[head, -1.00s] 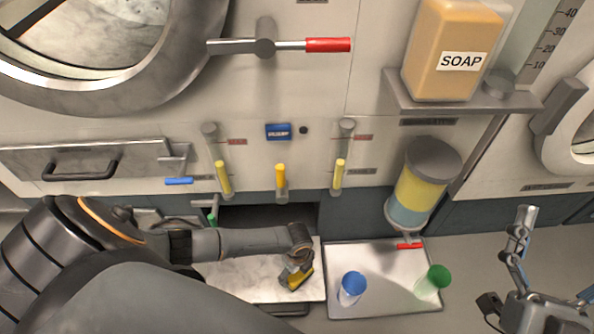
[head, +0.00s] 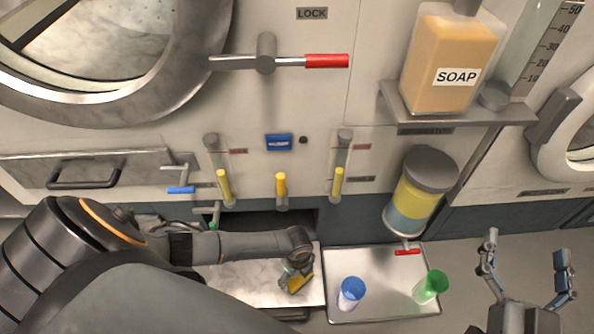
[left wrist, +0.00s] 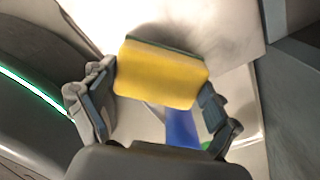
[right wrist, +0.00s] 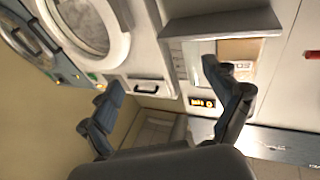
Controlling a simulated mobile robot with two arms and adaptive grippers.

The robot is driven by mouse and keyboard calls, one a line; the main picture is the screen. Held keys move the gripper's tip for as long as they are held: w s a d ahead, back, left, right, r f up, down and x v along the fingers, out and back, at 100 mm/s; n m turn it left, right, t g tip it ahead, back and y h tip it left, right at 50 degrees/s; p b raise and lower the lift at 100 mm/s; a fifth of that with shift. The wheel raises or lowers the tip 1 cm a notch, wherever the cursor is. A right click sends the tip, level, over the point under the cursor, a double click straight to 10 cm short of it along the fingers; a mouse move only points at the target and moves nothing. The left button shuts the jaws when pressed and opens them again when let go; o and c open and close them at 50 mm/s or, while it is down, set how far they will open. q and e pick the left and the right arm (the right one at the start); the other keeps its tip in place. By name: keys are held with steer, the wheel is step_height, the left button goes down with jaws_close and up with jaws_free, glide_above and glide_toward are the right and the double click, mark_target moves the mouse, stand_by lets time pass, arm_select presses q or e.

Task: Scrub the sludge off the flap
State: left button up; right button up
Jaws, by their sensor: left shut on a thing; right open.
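My left gripper (head: 294,270) is shut on a yellow sponge with a dark green layer (head: 300,283) and holds it at the flap. The sponge also shows large between the fingers in the left wrist view (left wrist: 162,73). The flap (head: 235,280) is a pale, lowered panel below a dark opening; my left arm covers part of it. A grey-brown smear (left wrist: 228,45) shows on the flap beside the sponge in the left wrist view; part of it may be shadow. My right gripper (head: 526,258) is open and empty at the lower right, away from the flap.
A metal tray (head: 385,270) right of the flap holds a blue cup (head: 351,292) and a green cup (head: 432,286). A yellow-and-blue dispenser (head: 420,190) hangs above it. A soap bottle (head: 450,55) stands on a shelf. A lever with a red grip (head: 327,61) is above.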

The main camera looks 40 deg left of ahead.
arm_select(q)
steer(key=shift+r+p, duration=0.6)
steer(key=shift+p, duration=0.05)
steer(key=shift+r+p, duration=0.3)
steer(key=shift+r, duration=0.2)
steer(key=shift+r+p, duration=0.3)
steer(key=shift+p, duration=0.3)
steer(key=shift+r+p, duration=0.25)
steer(key=shift+p, duration=0.05)
steer(key=shift+r+p, duration=0.35)
steer(key=shift+p, duration=0.05)
arm_select(e)
steer(key=s+d+f+g+h, duration=0.2)
steer(key=s+f+g, duration=0.3)
steer(key=f, duration=0.3)
steer(key=s+d+f+g+h, duration=0.1)
steer(key=s+d+f+g, duration=0.2)
steer(key=s+f+g, duration=0.2)
steer(key=shift+f+m+g+h, duration=0.4)
steer(key=shift+f+g, duration=0.7)
steer(key=shift+f, duration=0.85)
arm_select(q)
steer(key=shift+r, duration=0.1)
